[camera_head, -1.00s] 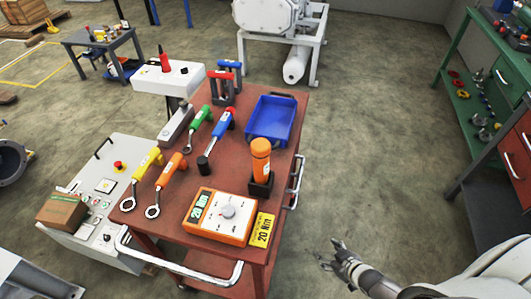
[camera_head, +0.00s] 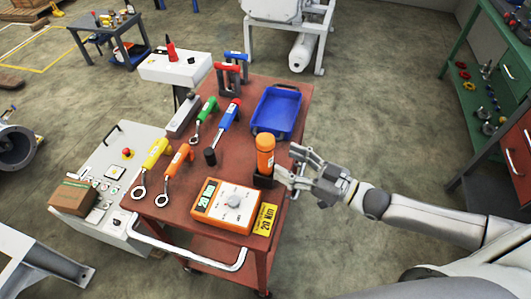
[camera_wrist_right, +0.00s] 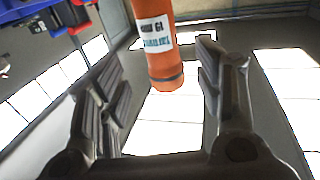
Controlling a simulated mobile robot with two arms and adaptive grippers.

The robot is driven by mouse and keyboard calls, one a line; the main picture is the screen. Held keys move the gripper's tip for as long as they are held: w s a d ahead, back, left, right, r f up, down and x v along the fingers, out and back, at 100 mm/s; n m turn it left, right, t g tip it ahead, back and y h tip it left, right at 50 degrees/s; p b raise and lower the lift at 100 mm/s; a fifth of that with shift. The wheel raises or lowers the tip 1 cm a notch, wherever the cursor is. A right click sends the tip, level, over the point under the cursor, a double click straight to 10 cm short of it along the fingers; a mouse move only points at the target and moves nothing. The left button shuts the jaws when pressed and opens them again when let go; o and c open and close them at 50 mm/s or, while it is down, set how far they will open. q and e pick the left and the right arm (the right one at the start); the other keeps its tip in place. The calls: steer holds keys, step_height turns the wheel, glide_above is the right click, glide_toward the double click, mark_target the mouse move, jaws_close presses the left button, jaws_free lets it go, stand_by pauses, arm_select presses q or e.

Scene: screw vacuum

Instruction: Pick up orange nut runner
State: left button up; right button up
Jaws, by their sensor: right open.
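The orange nut runner (camera_head: 265,149) is an orange cylinder standing upright in a black holder (camera_head: 263,181) at the right edge of the red cart top. My right gripper (camera_head: 290,168) is open, just to its right, with its fingers pointing left at the cylinder's lower part. In the right wrist view the nut runner (camera_wrist_right: 156,45) hangs from the top edge, with a white label on it. It shows between the two spread fingers of my right gripper (camera_wrist_right: 163,82), with gaps on both sides. My left gripper is not in view.
On the cart (camera_head: 185,200) lie a blue bin (camera_head: 276,112), an orange-and-white meter (camera_head: 227,205), a yellow card (camera_head: 265,219) and several coloured-handled wrenches. A metal handle rail (camera_head: 200,257) runs along the cart's front. Bare floor lies right of the cart.

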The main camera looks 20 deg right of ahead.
mark_target(272, 157)
steer(key=shift+x, duration=1.15)
steer(key=x, duration=0.1)
steer(key=p+x, duration=0.1)
steer(key=x, duration=0.1)
steer(key=p+x, duration=0.1)
steer(key=shift+w+a+f, duration=0.15)
steer(key=shift+a+f, duration=0.1)
steer(key=shift+f, duration=0.1)
steer(key=shift+w+a+f, duration=0.15)
steer(key=shift+w+a, duration=0.05)
steer(key=shift+c, duration=0.2)
